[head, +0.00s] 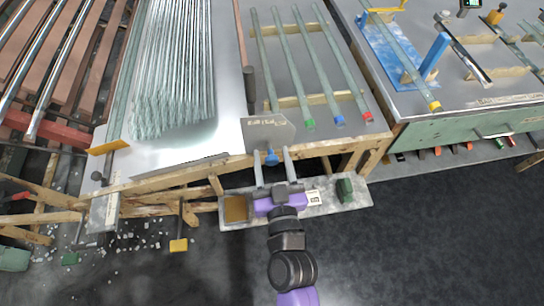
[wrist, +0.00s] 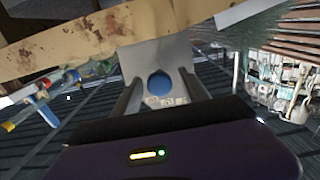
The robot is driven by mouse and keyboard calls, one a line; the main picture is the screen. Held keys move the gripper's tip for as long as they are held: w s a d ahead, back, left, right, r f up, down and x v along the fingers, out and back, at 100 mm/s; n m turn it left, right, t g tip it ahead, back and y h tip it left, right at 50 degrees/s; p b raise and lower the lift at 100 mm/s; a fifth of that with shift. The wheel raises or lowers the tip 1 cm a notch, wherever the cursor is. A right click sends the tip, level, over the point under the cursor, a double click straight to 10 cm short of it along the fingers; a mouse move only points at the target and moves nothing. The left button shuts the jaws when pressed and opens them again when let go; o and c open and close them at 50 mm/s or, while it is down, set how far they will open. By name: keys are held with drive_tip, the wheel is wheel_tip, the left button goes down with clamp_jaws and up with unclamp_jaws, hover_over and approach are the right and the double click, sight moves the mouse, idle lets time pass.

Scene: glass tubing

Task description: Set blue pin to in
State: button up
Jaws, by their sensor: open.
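The blue pin (head: 272,157) is a small blue knob below a grey metal plate (head: 268,131) at the front edge of the table. In the wrist view the blue pin (wrist: 159,84) shows as a round blue head against the grey plate (wrist: 160,58). My gripper (head: 274,155) is open, with one finger on each side of the pin. The gripper (wrist: 158,85) also shows in the wrist view, its fingers apart around the knob with gaps on both sides. How far the pin goes into the plate cannot be seen.
Glass tubes with coloured ends (head: 310,122) lie on the table behind the plate. A bundle of clear tubes (head: 175,90) lies to the left. A lower shelf (head: 325,198) with a green block (head: 344,189) lies under my gripper. Open floor (head: 440,230) is at the right.

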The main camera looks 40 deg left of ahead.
clamp_jaws()
idle(1.4)
